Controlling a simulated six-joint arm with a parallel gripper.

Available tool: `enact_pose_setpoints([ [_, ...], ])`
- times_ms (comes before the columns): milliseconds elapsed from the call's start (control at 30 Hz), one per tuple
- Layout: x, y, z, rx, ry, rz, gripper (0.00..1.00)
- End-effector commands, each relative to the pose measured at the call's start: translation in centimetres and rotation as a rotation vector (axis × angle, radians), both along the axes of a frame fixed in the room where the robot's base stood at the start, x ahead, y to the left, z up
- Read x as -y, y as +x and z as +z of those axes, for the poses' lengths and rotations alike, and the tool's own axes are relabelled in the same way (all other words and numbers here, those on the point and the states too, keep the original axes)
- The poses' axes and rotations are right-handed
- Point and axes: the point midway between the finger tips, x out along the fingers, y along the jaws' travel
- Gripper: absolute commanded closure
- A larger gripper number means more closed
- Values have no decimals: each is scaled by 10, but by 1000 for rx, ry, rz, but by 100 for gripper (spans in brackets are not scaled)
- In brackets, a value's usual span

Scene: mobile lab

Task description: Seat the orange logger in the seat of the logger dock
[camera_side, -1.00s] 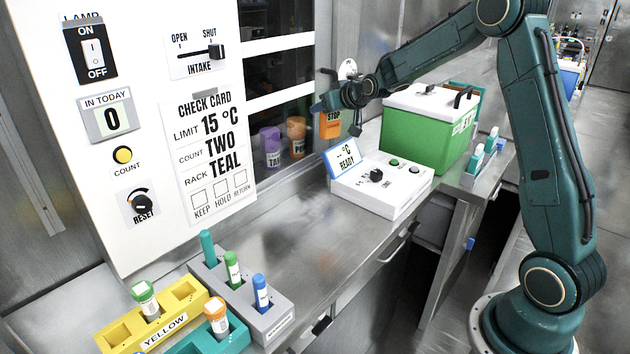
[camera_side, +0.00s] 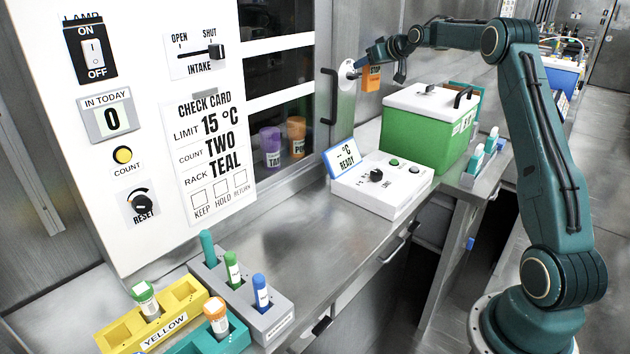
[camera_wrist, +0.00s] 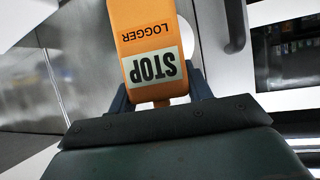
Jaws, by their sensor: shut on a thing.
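The orange logger (camera_side: 371,78), with a STOP label, is held up in the air by my gripper (camera_side: 383,60), above the bench and left of the green box's top. The wrist view shows the logger (camera_wrist: 140,30) gripped at its narrow lower end between the jaws of my gripper (camera_wrist: 158,95). A white box (camera_side: 378,190) with a blue-framed "°C READY" display (camera_side: 342,157), a black knob and buttons stands on the bench; it may be the logger dock. I cannot make out a seat. A white disc (camera_side: 347,72) on the wall is partly behind the logger.
A green cool box (camera_side: 418,135) with a white lid stands behind the white box. A black door handle (camera_side: 331,97) stands out from the wall. Yellow (camera_side: 185,292), teal and grey tube racks (camera_side: 280,310) fill the near bench; the middle bench is clear.

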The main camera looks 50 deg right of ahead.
Motion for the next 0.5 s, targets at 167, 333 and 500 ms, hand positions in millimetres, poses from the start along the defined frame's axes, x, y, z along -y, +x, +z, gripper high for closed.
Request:
enact_pose_setpoints([
  [167, 29, -7, -28, -7, -4, 82, 78],
  [333, 42, -15, -53, -5, -7, 159, 78],
  [500, 48, -21, -69, -1, -7, 209, 78],
])
